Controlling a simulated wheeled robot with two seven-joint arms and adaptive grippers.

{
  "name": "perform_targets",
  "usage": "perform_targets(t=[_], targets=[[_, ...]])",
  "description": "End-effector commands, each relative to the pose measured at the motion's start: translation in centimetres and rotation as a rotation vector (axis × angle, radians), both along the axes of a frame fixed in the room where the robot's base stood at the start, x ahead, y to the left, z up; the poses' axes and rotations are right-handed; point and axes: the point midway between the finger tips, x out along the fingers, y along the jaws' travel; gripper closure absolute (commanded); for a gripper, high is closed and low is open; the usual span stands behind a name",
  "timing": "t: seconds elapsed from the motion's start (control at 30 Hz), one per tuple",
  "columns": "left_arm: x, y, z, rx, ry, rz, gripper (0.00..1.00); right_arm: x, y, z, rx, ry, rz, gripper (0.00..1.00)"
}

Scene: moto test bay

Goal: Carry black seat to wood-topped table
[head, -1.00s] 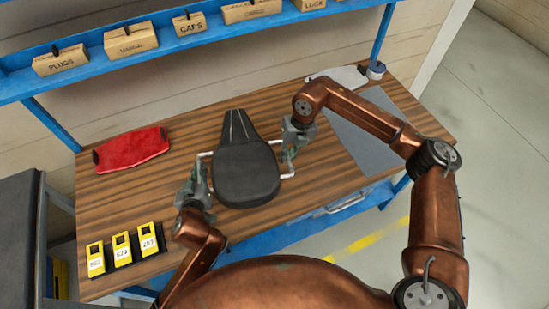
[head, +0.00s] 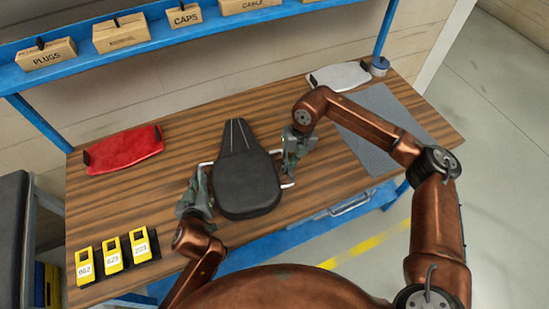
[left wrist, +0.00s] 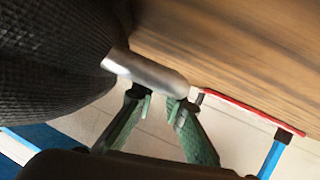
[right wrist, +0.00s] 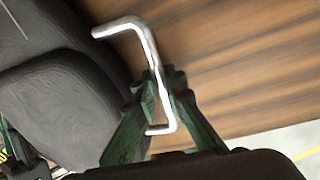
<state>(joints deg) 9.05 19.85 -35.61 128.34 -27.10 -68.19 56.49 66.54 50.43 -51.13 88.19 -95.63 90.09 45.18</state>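The black seat (head: 246,185), a padded shape with a narrow tapered end pointing away from me, is over the wood-topped table (head: 180,205). I cannot tell if it touches the top. A metal handle sticks out on each side. My left gripper (head: 196,192) is at the left handle, which shows in the left wrist view (left wrist: 150,75); its fingertips meet at the bar, partly hidden behind it. My right gripper (head: 293,157) is shut around the right handle (right wrist: 150,55), with the bar between its fingers.
A red panel (head: 124,150) lies at the table's back left. Several yellow numbered boxes (head: 112,255) stand at the front left. A grey mat (head: 385,130) and a white piece (head: 338,76) lie to the right. A blue shelf (head: 80,62) with labelled boxes runs above the back.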

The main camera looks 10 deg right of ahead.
Motion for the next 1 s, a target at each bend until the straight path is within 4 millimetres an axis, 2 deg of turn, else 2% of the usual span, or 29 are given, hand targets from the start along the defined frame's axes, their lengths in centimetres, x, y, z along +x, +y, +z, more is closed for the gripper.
perform_targets(t=[0.2, 0.53, 1.0], targets=[[0.0, 0.0, 0.3, 0.000, -0.003, 0.000, 0.73, 0.0, 0.0, 0.3, 0.001, -0.003, 0.000, 0.74], [-0.3, 0.0, 0.4, -0.002, -0.002, -0.001, 0.73, 0.0, 0.0, 0.3, 0.001, -0.002, 0.001, 0.74], [-6.2, 0.1, 3.0, -0.002, -0.001, -0.001, 0.73, 0.0, 0.0, 0.3, 0.001, -0.002, 0.001, 0.74]])
